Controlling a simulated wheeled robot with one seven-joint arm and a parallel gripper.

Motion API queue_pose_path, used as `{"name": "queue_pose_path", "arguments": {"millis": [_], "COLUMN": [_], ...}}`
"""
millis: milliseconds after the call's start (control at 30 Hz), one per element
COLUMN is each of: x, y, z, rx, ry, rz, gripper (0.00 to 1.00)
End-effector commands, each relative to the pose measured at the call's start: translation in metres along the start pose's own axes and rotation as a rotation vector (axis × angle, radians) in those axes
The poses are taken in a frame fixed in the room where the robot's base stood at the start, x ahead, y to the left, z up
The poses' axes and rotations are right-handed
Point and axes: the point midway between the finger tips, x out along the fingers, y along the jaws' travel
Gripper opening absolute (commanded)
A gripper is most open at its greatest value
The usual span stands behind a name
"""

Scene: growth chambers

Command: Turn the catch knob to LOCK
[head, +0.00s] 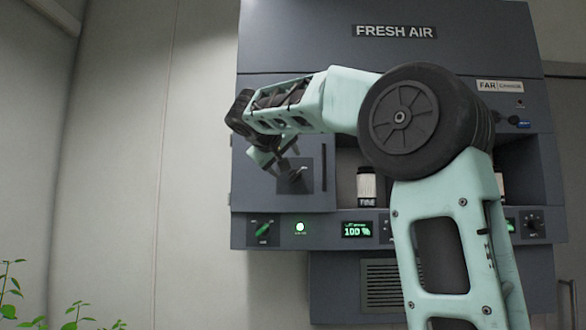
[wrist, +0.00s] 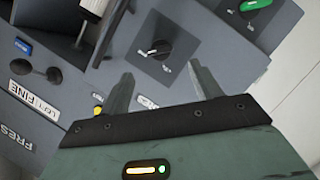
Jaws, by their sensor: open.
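The catch knob (wrist: 158,50) is a small black knob on a dark square plate in the wrist view. A pale mark shows on its left side, and tiny labels beside it are too small to read. In the head view, its plate (head: 297,184) is on the door panel at the unit's left, partly behind my gripper. My gripper (wrist: 160,70) is open, with its two fingers spread to either side below the knob in the wrist view. It looks empty and apart from the knob. In the head view, my gripper (head: 279,159) is close in front of the plate.
A green knob (head: 263,231) and a lit green lamp (head: 300,227) are on the lower strip, with a display (head: 357,230) reading 100. A bottle labelled FINE (head: 366,187) stands in the open bay. A vertical handle (head: 324,168) is right of the plate. Plants (head: 70,318) are low left.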

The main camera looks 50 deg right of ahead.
Motion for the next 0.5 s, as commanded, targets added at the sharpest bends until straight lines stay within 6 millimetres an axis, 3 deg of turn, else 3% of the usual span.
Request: {"name": "queue_pose_path", "arguments": {"millis": [300, 500], "x": [0.062, 0.083], "y": [0.002, 0.001], "z": [-0.002, -0.001], "rx": [-0.002, -0.002], "ry": [-0.003, -0.002], "rz": [0.001, 0.000], "gripper": [0.64, 0.64]}}
